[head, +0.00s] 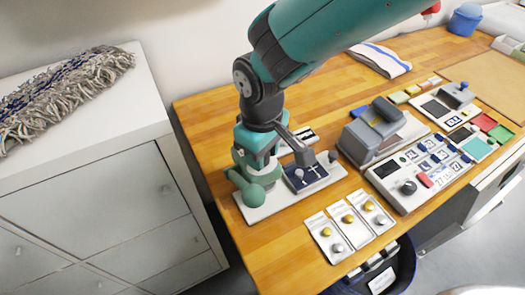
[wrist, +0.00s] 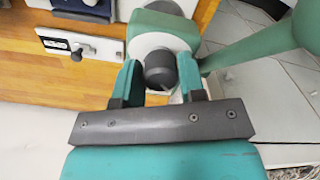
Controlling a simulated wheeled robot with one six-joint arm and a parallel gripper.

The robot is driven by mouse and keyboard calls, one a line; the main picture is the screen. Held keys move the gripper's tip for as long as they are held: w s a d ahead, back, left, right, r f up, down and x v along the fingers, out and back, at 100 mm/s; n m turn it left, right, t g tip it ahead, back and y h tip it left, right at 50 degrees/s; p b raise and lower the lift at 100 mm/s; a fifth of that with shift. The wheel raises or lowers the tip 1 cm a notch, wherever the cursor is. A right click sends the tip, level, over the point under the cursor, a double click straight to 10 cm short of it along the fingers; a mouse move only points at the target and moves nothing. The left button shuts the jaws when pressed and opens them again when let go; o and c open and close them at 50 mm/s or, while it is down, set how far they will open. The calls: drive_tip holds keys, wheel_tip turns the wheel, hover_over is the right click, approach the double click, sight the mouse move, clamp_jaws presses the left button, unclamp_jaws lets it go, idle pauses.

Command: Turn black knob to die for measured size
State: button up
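The black knob (wrist: 160,70) shows in the wrist view as a dark round cylinder on a white round face. My gripper (wrist: 161,75) has one teal finger on each side of it, close against its sides with almost no gap. In the head view my gripper (head: 254,150) is down at the teal press (head: 257,176) on its white base, and my arm hides much of this spot, including the knob. A green lever (wrist: 255,48) stands to the right of the knob in the wrist view. Any die size marks are not readable.
A display plate (wrist: 75,44) with a small knob lies beside the press. A control panel (head: 420,168) with another dark knob, a grey stand (head: 370,140) and three small cards (head: 350,224) are to the right. A white cabinet (head: 90,200) stands left of the table.

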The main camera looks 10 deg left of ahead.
drive_tip(key=o, duration=0.3)
drive_tip(key=shift+r, duration=0.1)
wheel_tip(320, 180, up, 17)
drive_tip(key=b, duration=0.3)
drive_tip(key=shift+r, duration=0.1)
drive_tip(key=s+d+f+m+y, duration=0.1)
drive_tip(key=s+d, duration=0.1)
drive_tip(key=d, duration=0.5)
drive_tip(key=s+d+m+y, duration=0.1)
drive_tip(key=s+d, duration=0.1)
drive_tip(key=d, duration=0.6)
drive_tip(key=s+d+f+m+y, duration=0.2)
drive_tip(key=s+d, duration=0.3)
drive_tip(key=s, duration=0.3)
drive_tip(key=shift+d+f+m+b, duration=0.35)
drive_tip(key=shift+f+m, duration=0.15)
drive_tip(key=shift+f, duration=0.15)
